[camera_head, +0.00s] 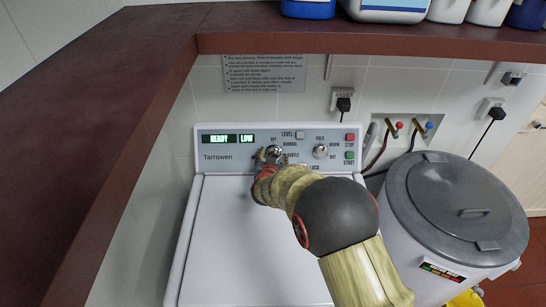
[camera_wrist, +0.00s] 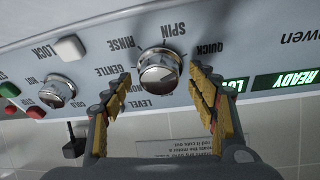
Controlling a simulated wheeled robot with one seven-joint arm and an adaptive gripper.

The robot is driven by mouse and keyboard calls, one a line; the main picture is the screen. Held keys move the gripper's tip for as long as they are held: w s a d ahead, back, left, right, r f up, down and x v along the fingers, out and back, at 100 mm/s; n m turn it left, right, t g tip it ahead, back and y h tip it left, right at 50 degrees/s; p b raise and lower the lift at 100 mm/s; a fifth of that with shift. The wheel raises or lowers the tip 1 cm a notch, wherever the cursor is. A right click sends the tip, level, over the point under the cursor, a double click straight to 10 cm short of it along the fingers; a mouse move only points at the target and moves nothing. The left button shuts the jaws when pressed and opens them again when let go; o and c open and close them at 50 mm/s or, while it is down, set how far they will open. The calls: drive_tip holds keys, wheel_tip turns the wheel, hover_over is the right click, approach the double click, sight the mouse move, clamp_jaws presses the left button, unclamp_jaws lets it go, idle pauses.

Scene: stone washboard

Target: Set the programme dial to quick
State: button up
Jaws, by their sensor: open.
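The programme dial (camera_wrist: 160,68) is a round chrome knob on the washer's grey panel, with QUICK, SPIN, RINSE and GENTLE printed around it. The wrist view shows it upside down, with QUICK to the knob's upper right. I cannot tell clearly where its pointer stands. My gripper (camera_wrist: 158,76) is open, with one yellow-padded finger on each side of the knob and visible gaps between. In the head view the dial (camera_head: 274,151) is partly hidden by my gripper (camera_head: 271,157).
A second chrome knob (camera_head: 320,151), a red STOP button (camera_head: 350,138) and a green START button (camera_head: 350,155) sit right of the dial. The display (camera_head: 228,139) reads READY and LOW. A brown shelf (camera_head: 370,35) with bottles overhangs the panel. A lidded grey bin (camera_head: 405,235) stands right.

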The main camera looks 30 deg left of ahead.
drive_tip(key=shift+w+a, duration=0.1)
drive_tip(key=shift+w, duration=0.2)
drive_tip(key=shift+c, duration=0.4)
drive_tip(key=c, duration=1.1)
drive_tip(key=shift+m+p, duration=0.4)
drive_tip(key=shift+m, duration=0.2)
drive_tip(key=o, duration=1.2)
drive_tip(key=shift+c, duration=0.2)
